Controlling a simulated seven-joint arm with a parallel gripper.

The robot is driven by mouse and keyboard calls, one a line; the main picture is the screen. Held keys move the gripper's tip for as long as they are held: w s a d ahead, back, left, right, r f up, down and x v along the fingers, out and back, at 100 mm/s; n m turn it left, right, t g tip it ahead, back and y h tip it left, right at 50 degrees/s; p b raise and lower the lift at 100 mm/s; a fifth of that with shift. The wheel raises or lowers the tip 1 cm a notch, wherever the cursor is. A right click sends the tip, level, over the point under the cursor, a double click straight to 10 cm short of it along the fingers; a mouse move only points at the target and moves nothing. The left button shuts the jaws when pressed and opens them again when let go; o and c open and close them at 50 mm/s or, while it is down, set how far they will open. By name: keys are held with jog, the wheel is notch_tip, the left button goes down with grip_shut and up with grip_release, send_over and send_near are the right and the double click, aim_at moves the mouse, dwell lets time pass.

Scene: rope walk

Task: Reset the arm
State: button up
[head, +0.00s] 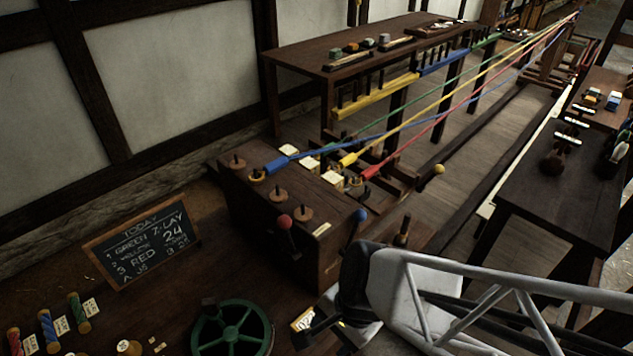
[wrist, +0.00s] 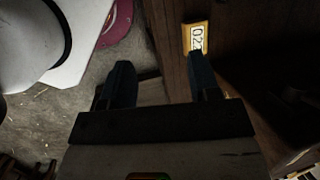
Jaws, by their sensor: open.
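My gripper (wrist: 161,80) is open in the wrist view, its two dark fingers apart with nothing held between them. In the head view my gripper (head: 312,330) is low in the middle, partly hidden by my own wrist and pale arm. It is in front of the dark wooden block (head: 262,240), right of the green spoked wheel (head: 232,330). A yellow-framed number counter (wrist: 194,38) on dark wood is just beyond the right finger in the wrist view. Only its first digits show, and the finger covers part of it.
The block carries wooden knobs, a red-ball lever (head: 285,221) and a blue-ball lever (head: 361,215). Coloured ropes (head: 430,115) run from it to the back right. A chalkboard (head: 142,240) and coloured spools (head: 48,331) are at left. A dark bench (head: 545,185) stands at right.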

jog(key=w+d+r+n+t+h, duration=0.1)
jog(key=w+d+r+n+h, duration=0.1)
jog(key=d+r, duration=0.5)
jog(key=w+d+r+n+t+h, duration=0.1)
jog(key=w+d+r+n, duration=0.3)
jog(key=r, duration=0.7)
jog(key=d+n+h, duration=0.1)
jog(key=d+n, duration=0.1)
jog(key=d, duration=0.2)
jog(key=shift+d+r+t, duration=0.15)
jog(key=shift+d+t, duration=0.15)
jog(key=shift+t, duration=0.1)
